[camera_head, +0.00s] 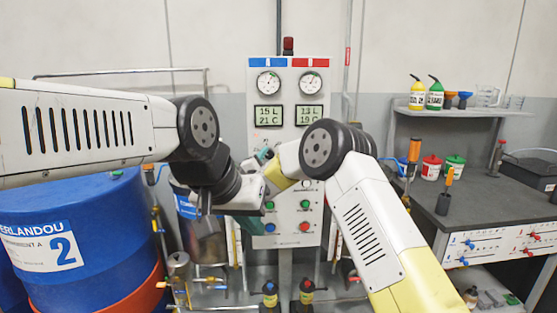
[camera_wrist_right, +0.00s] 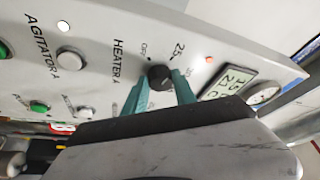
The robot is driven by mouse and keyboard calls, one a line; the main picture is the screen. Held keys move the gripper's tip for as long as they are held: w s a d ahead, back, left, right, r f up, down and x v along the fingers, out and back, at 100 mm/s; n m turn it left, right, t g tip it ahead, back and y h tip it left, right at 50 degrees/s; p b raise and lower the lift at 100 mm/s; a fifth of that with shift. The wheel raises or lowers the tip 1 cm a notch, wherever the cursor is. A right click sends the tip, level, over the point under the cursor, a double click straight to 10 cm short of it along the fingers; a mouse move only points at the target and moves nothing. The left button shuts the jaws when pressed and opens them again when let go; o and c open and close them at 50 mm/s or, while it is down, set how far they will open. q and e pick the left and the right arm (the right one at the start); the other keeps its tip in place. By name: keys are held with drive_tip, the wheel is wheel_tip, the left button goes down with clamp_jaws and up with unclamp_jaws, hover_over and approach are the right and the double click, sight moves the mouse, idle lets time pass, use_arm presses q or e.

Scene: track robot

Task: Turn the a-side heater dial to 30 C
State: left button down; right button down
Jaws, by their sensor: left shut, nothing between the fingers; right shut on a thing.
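My right gripper (camera_wrist_right: 158,92) is shut on the dial, with a teal finger on each side. In the head view the right gripper (camera_head: 262,158) is at the panel (camera_head: 318,215), and the dial is hidden. My left gripper (camera_head: 236,238) is shut and empty, lower down in front of the panel's lower left edge.
The panel's left display (camera_head: 268,115) reads 15 L, 21 C. The right display (camera_head: 309,115) reads 13 L, 19 C. A blue drum (camera_head: 105,205) stands at the left. A dark bench (camera_head: 490,205) with bottles and jars is at the right.

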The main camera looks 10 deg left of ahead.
drive_tip(key=m, duration=0.2)
drive_tip(key=m+g, duration=0.1)
drive_tip(key=m, duration=0.1)
drive_tip(key=m+g, duration=0.1)
drive_tip(key=shift+r+m+h, duration=0.3)
drive_tip(key=shift+m, duration=0.1)
drive_tip(key=m+g, duration=0.1)
drive_tip(key=m, duration=0.1)
drive_tip(key=m+g, duration=0.1)
drive_tip(key=m, duration=0.2)
drive_tip(key=shift+r+y, duration=0.2)
drive_tip(key=shift+y, duration=0.2)
drive_tip(key=c, duration=1)
unclamp_jaws()
drive_tip(key=s, duration=0.2)
drive_tip(key=s+r, duration=0.1)
drive_tip(key=s, duration=0.4)
drive_tip(key=shift+s+a+r, duration=0.2)
drive_tip(key=shift+s+r, duration=0.05)
drive_tip(key=shift+s, duration=0.05)
